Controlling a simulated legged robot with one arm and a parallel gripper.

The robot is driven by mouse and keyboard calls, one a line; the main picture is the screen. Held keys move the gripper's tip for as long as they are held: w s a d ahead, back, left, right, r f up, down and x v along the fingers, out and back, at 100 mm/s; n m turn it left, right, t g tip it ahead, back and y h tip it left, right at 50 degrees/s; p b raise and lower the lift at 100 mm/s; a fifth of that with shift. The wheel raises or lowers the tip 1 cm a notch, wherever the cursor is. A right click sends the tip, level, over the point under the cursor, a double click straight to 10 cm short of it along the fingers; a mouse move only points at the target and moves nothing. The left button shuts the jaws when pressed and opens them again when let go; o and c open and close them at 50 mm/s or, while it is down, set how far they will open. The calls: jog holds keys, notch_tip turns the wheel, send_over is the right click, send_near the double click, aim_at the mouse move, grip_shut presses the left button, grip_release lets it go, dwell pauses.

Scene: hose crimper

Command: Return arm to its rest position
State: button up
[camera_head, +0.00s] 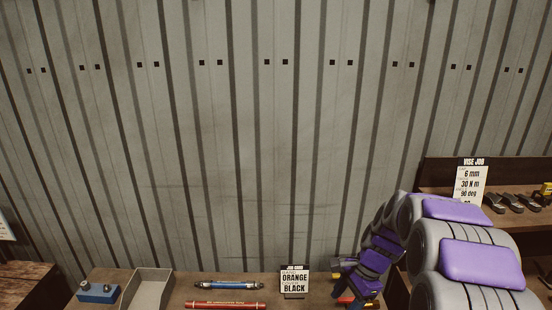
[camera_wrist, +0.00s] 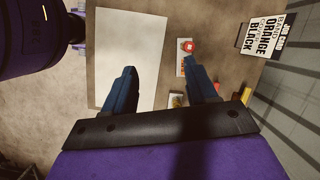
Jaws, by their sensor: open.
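My arm rises at the lower right of the head view and bends down toward the bench. My gripper (camera_head: 345,296) is low over the bench, right of the job card (camera_head: 295,281), partly cut by the lower edge. In the wrist view my gripper (camera_wrist: 160,66) has two dark blue fingers spread well apart with nothing held between them. A large white flat surface (camera_wrist: 125,50) lies below and left of centre. A red round button (camera_wrist: 187,46) on a pale plate lies by the right finger's tip.
The bench holds a grey open tray (camera_head: 150,288), a blue block (camera_head: 97,292), a blue tube-like part (camera_head: 228,285) and a red one (camera_head: 225,305). A "VISE JOB" sign (camera_head: 470,184) and dark tools (camera_head: 505,202) stand on a shelf right. A corrugated wall is behind.

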jog(key=s+a+n+h+b, duration=0.1)
jog(key=s+n, duration=0.3)
jog(key=s, duration=0.6)
jog(key=s+a+n+h+b, duration=0.1)
jog(key=s+n+b, duration=0.3)
jog(key=s, duration=0.7)
jog(key=s+a+n+g+h+b, duration=0.1)
jog(key=s+a+n+h+b, duration=0.1)
jog(key=s+n, duration=0.4)
jog(key=s+b, duration=0.1)
jog(key=s, duration=0.4)
jog(key=shift+s+f, duration=0.2)
jog(key=shift+f, duration=0.15)
